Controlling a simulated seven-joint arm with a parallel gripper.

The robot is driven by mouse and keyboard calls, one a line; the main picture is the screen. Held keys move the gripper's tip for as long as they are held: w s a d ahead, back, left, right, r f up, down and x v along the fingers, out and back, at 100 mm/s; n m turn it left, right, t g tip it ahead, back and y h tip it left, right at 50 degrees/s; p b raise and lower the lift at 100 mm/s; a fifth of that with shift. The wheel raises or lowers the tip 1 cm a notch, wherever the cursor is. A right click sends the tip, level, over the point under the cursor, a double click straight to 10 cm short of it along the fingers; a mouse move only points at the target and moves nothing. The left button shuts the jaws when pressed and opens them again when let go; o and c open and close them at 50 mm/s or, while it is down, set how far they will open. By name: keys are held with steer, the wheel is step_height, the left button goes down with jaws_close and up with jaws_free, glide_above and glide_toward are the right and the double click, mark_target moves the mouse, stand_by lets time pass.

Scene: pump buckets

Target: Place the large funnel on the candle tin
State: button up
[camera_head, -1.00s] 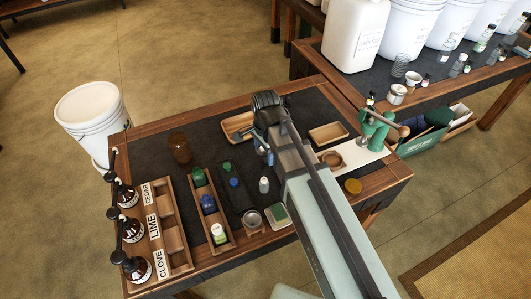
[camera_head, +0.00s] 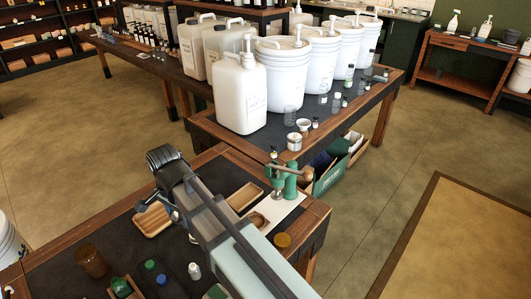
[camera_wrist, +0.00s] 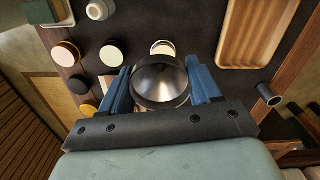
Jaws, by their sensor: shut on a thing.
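My gripper (camera_wrist: 160,88) is shut on a shiny round steel funnel (camera_wrist: 160,80), the large funnel, with its blue fingers on either side. In the head view my arm hides the funnel, and only a bit of the gripper (camera_head: 152,203) shows, above the near table. A short, pale-labelled tin (camera_head: 294,142) stands near the front edge of the back table; it looks like the candle tin. The gripper is well apart from it, to its left and nearer.
A white jug (camera_head: 238,95) and white buckets (camera_head: 284,80) crowd the back table behind the tin. A green pump or press (camera_head: 290,180) stands on the near table, between arm and tin. A wooden tray (camera_head: 165,228) is by the gripper.

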steer(key=w+d+r, duration=0.2)
steer(key=w+d, duration=0.1)
steer(key=w, duration=1.1)
step_height(320, 180, up, 3)
glide_above(295, 136)
step_height(295, 136, down, 9)
steer(key=shift+a+r, duration=0.1)
steer(key=shift+r, duration=0.1)
steer(key=shift+f, duration=0.1)
steer(key=o, duration=1.1)
steer(key=shift+o, duration=0.2)
